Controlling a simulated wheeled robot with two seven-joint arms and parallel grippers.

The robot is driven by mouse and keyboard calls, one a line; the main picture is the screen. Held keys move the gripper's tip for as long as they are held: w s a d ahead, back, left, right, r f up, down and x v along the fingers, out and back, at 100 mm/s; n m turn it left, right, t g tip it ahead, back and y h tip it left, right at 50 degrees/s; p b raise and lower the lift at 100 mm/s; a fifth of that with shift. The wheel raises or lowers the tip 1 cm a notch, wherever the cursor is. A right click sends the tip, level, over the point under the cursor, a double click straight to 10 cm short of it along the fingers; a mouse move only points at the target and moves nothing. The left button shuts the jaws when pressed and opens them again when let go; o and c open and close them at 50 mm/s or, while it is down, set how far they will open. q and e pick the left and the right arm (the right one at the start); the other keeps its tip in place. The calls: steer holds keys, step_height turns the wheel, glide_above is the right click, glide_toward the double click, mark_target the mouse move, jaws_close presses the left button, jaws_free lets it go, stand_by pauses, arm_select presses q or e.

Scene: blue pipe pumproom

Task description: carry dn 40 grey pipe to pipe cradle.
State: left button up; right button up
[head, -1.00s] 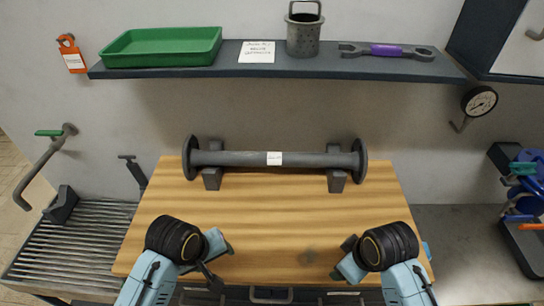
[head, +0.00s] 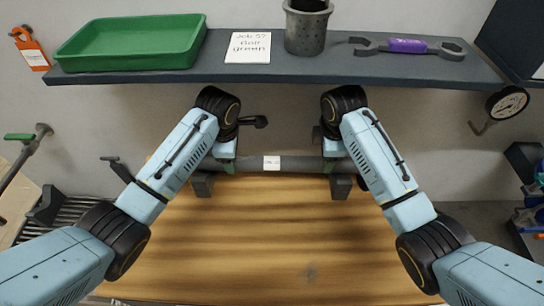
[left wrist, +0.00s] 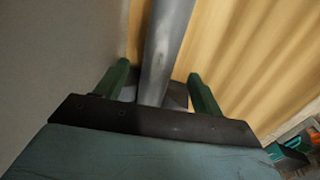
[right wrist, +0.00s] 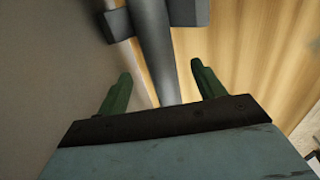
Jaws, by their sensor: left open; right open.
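The grey pipe (head: 300,164) lies level across two dark support blocks (head: 341,187) on the wooden bench, with a small white label at its middle. My arms hide its flanged ends in the head view. My left gripper (left wrist: 158,72) is open, its green fingers on either side of the pipe (left wrist: 168,40) near the left support. My right gripper (right wrist: 160,70) is open, its fingers on either side of the pipe (right wrist: 154,45) near the right support. I cannot tell which thing is the pipe cradle.
A gauge (head: 507,103) is on the right wall. A slatted rack (head: 75,222) with a dark block (head: 45,207) stands left. The bench front is clear.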

mark_target(235, 165)
arm_select(q)
steer(key=shift+w+f, duration=0.25)
steer(key=shift+f, duration=1)
steer(key=shift+w+f, duration=0.3)
steer(key=shift+f, duration=1)
steer(key=shift+w+f, duration=0.25)
steer(key=shift+f, duration=1)
arm_select(e)
steer(key=shift+w+f, duration=0.25)
steer(key=shift+f, duration=1)
steer(key=shift+w+f, duration=0.3)
steer(key=shift+f, duration=0.95)
steer(key=shift+w+f, duration=0.25)
steer(key=shift+f, duration=1)
arm_select(q)
steer(key=shift+c, duration=0.5)
arm_select(e)
steer(key=shift+c, duration=0.5)
arm_select(q)
jaws_close()
arm_select(e)
jaws_close()
